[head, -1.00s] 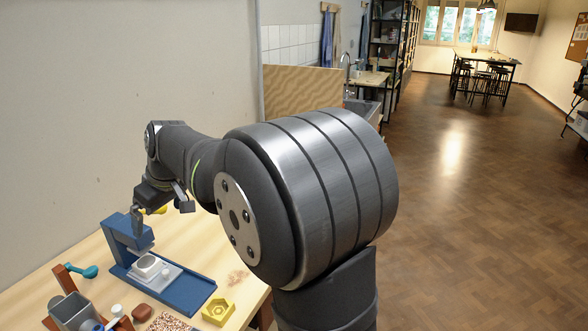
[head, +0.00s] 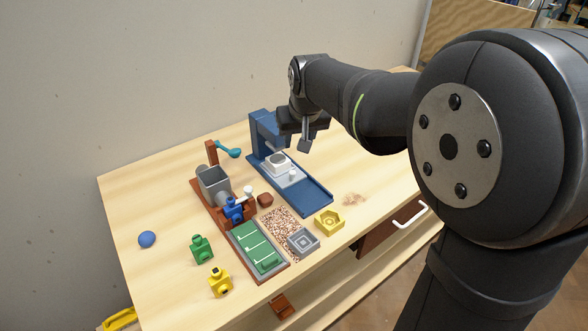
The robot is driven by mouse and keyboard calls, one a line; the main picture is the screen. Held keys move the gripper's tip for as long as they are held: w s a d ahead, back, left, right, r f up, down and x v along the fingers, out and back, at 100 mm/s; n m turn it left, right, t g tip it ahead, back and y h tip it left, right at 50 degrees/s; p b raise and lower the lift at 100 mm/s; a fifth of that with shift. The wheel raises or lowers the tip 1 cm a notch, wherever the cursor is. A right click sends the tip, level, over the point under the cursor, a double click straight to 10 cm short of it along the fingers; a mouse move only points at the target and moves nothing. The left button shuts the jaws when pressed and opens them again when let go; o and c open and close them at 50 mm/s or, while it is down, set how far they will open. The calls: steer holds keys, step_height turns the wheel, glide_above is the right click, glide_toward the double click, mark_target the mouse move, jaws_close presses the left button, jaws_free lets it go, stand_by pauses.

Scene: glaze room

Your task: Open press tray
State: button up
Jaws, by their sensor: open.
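The blue press (head: 262,133) stands toward the back of the table, with a long blue base track (head: 313,199) running to the front right. The pale press tray (head: 291,179) sits on this track close to the press column. It carries a light round mould (head: 278,163) and has a small white knob (head: 293,173) at its front. The front part of the track is bare. My gripper (head: 299,138) is open, pointing down beside the press head and above the tray, apart from the tray's knob. One finger shows clearly; the other is partly hidden.
To the left stands a brown-framed extruder with a grey hopper (head: 213,183) and a teal-handled crank (head: 230,150). A green board (head: 258,249), grey mould (head: 303,241) and yellow mould (head: 328,222) lie in front. A blue ball (head: 147,239) lies at far left. A drawer handle (head: 410,215) juts from the table.

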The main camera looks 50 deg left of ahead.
mark_target(293, 172)
steer(key=x, duration=1.7)
steer(key=shift+d, duration=0.1)
jaws_close()
